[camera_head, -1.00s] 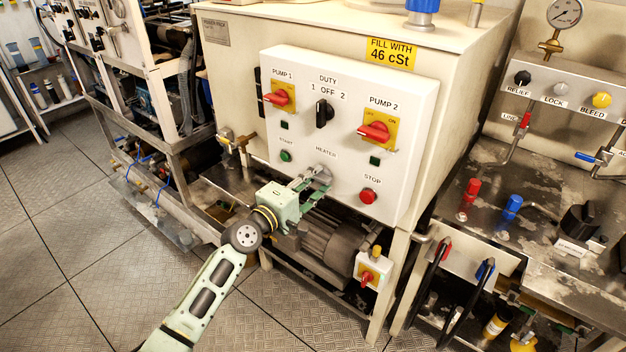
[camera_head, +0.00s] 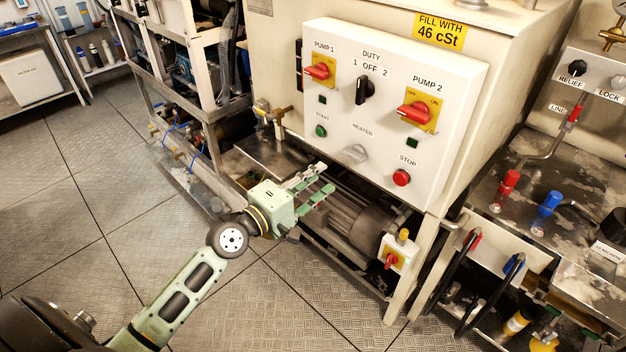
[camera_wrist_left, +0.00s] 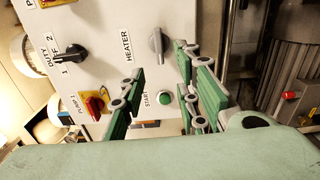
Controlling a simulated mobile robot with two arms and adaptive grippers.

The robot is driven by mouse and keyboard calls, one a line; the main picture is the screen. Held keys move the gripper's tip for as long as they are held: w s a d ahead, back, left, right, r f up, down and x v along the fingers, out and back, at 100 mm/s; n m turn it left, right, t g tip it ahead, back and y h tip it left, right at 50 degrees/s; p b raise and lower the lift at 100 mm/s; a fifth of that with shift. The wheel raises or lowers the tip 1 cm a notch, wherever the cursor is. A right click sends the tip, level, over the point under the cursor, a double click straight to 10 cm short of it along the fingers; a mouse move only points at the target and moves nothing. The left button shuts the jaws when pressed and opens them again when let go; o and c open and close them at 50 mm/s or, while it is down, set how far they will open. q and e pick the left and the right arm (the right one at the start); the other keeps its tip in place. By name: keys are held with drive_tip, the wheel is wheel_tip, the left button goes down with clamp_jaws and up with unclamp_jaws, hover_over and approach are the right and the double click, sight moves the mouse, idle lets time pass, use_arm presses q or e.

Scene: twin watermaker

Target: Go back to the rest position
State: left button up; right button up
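My left gripper (camera_head: 316,187) is pale green with its fingers apart and nothing between them. In the head view it is in front of and below the white control panel (camera_head: 340,150), clear of it. In the left wrist view the two green-padded fingers (camera_wrist_left: 160,100) are spread, with the panel beyond them. The grey heater knob (camera_head: 355,153) is on the panel above and right of the fingertips; it also shows in the left wrist view (camera_wrist_left: 155,41). The green start button (camera_wrist_left: 165,98) appears between the fingers in the wrist view. My right gripper is not in view.
A metal frame with pipes (camera_head: 185,145) stands at the left. The tiled floor (camera_head: 80,220) at the left is clear.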

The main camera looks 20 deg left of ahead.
use_arm(q)
drive_tip(key=shift+s+a, duration=0.1)
drive_tip(key=shift+s, duration=0.25)
drive_tip(key=s+a+f+m+g+y, duration=0.2)
drive_tip(key=f, duration=1.1)
drive_tip(key=s+a+f+m+g+y, duration=0.1)
drive_tip(key=s+a+f+g+y, duration=0.1)
drive_tip(key=f, duration=1)
drive_tip(key=s+f+m+g+y, duration=0.1)
drive_tip(key=s+f+m+g, duration=0.1)
drive_tip(key=s+f, duration=0.45)
drive_tip(key=s+f+m+g, duration=0.2)
drive_tip(key=s+f, duration=0.2)
drive_tip(key=f, duration=0.6)
drive_tip(key=s+d+f+m+g, duration=0.1)
drive_tip(key=s+f+m+g, duration=0.1)
drive_tip(key=s+f, duration=0.4)
drive_tip(key=s+d+f+m+g, duration=0.2)
drive_tip(key=s+f, duration=0.4)
drive_tip(key=s, duration=1.1)
drive_tip(key=s+d+f+m+g+y, duration=0.1)
drive_tip(key=s+f+m+g, duration=0.3)
drive_tip(key=s, duration=0.8)
wheel_tip(320, 180, down, 2)
drive_tip(key=shift+s+d+f+m, duration=0.15)
drive_tip(key=shift+d+m, duration=0.45)
drive_tip(key=shift+m, duration=0.3)
